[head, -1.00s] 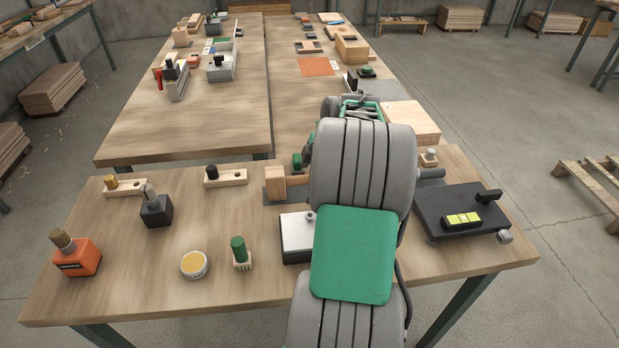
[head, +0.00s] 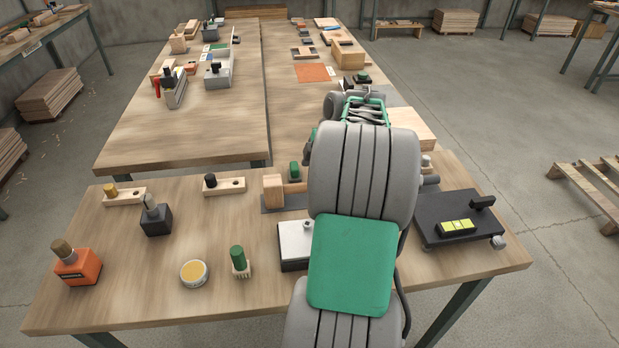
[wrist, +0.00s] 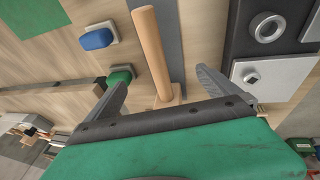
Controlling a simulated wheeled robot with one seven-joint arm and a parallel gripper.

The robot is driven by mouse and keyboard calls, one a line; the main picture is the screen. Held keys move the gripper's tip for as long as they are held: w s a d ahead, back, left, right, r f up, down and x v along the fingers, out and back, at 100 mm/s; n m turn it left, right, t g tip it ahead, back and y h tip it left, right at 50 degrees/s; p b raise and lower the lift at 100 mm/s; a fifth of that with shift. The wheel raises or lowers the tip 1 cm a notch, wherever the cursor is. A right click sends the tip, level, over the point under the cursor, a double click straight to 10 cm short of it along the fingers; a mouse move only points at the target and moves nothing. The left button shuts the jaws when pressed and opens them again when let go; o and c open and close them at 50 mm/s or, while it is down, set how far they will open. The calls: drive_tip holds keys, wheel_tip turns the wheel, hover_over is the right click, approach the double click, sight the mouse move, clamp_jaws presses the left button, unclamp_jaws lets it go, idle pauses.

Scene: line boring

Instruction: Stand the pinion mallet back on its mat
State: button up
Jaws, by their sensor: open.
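The pinion mallet (head: 272,191) appears to be on its side on the near bench, its pale block head at the left. Its round wooden handle (wrist: 150,50) runs up the wrist view; in the head view my arm hides most of it. Nothing is clamped. The head view hides the gripper behind my arm.
A green-topped block (wrist: 120,76) sits close to the left finger, with a blue-topped block (wrist: 98,39) beyond. A white-topped block (head: 296,240) and a black plate (head: 455,218) stand on the near bench. A green mat (wrist: 30,28) shows at the upper left.

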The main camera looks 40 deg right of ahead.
drive_tip(key=p+v, duration=0.2)
drive_tip(key=v, duration=0.2)
drive_tip(key=shift+s+r, duration=0.1)
drive_tip(key=shift+r, duration=0.15)
idle(0.4)
drive_tip(key=w+a+r+m, duration=0.1)
drive_tip(key=a+r+m, duration=0.1)
drive_tip(key=a, duration=0.5)
drive_tip(key=w+a+r+m, duration=0.1)
drive_tip(key=w+a, duration=0.1)
drive_tip(key=a, duration=0.5)
drive_tip(key=s+a+m, duration=0.4)
drive_tip(key=s+a, duration=0.1)
drive_tip(key=a, duration=0.4)
drive_tip(key=s+a+f+m+h, duration=0.1)
drive_tip(key=s+a+m, duration=0.3)
drive_tip(key=a, duration=0.5)
drive_tip(key=shift+s, duration=0.75)
